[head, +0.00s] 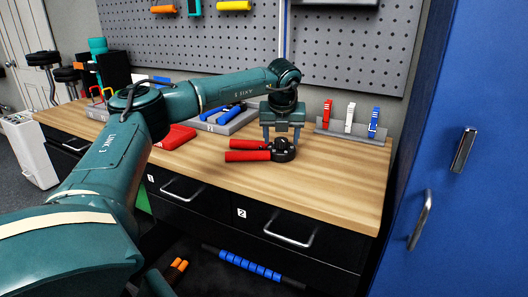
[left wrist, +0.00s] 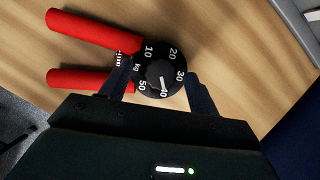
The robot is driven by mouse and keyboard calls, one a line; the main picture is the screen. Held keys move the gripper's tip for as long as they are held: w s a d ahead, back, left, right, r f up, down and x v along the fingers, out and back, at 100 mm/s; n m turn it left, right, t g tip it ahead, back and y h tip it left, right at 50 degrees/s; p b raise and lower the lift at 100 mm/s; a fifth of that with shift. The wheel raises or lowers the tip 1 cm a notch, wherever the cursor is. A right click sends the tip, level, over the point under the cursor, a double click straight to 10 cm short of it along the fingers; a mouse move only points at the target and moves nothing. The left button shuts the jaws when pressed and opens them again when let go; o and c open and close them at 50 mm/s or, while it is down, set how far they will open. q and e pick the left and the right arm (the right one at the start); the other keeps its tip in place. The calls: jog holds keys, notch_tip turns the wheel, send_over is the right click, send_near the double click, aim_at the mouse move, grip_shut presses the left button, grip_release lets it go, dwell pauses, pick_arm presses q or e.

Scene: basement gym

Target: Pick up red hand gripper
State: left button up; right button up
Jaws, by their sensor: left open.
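The red hand gripper (head: 248,151) lies on the wooden worktop, its two red handles pointing left. Its round black dial (head: 283,150) is at the right end. My left gripper (head: 281,138) points down right over the dial, with its fingers apart. In the left wrist view, the red handles (left wrist: 95,30) reach to the left and the numbered dial (left wrist: 160,72) sits between the two open fingers of my left gripper (left wrist: 158,80). I cannot tell whether the fingers touch it. My right gripper is not in view.
A blue hand gripper (head: 222,113) lies on a grey tray behind my arm, with a red item (head: 176,137) at its left. A grey rack (head: 350,136) with red, white and blue clips stands at the back right. The front right worktop (head: 340,185) is clear. A blue cabinet (head: 470,200) stands right.

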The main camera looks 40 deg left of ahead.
pick_arm(q)
jog(key=shift+w+f, duration=0.1)
jog(key=shift+f, duration=0.1)
jog(key=shift+c, duration=0.5)
jog(key=c, duration=1.1)
